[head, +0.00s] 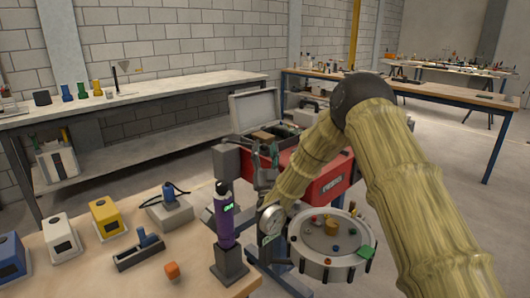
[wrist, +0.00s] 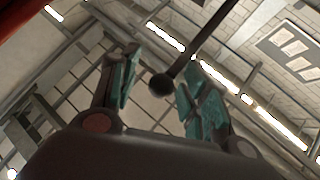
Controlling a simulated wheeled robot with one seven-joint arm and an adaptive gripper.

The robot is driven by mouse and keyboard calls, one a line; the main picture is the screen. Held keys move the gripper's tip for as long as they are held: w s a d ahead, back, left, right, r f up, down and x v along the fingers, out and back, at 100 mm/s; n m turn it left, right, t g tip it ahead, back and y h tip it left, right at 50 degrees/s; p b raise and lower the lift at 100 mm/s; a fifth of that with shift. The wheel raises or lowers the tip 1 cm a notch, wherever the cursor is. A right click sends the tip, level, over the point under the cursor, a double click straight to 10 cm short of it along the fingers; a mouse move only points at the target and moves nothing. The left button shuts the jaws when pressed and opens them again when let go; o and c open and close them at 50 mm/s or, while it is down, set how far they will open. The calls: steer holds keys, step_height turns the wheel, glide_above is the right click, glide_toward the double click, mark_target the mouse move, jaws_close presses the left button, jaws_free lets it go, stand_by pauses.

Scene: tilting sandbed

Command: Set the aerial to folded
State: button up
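A thin dark rod with a round black ball at its end, which looks like the aerial (wrist: 196,50), shows in the wrist view. It slants down from the top edge, and the ball lies between my fingers in the picture. I cannot tell its depth or whether it touches them. My gripper (wrist: 160,90) has teal pads spread apart and points upward toward the ceiling. In the head view my gripper (head: 265,152) is beside a red box (head: 325,178), partly hidden by my arm. I cannot make out the aerial or its base there.
A purple device (head: 224,222) with a green display stands on the near bench (head: 85,245), left of my wrist. An open grey case (head: 256,108) is behind my gripper. A round tray (head: 325,262) with small parts is below my arm.

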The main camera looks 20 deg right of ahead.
step_height(320, 180, up, 10)
steer(key=shift+f, duration=0.1)
stand_by(0.4)
